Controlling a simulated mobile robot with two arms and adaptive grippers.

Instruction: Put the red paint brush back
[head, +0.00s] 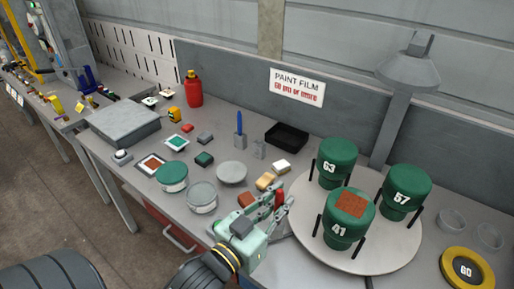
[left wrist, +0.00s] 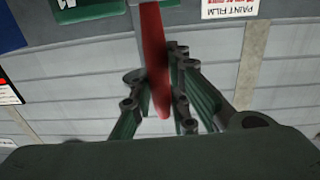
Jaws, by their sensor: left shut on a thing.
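My left gripper (head: 270,208) is shut on the red paint brush (head: 279,197), above the workbench just left of the round turntable. In the left wrist view the red brush (left wrist: 155,62) stands between the fingers of the gripper (left wrist: 160,105), its far end running out at the top of the picture. A small grey holder (head: 240,142) with a blue brush (head: 239,123) in it stands further back on the bench. A second small grey holder (head: 259,150) beside it looks empty. My right gripper is not in view.
The turntable (head: 405,258) carries green cylinders 63 (head: 337,160), 57 (head: 405,192) and 41 (head: 349,222). Paint cans (head: 202,196), a grey disc (head: 232,172) and small blocks lie to the left.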

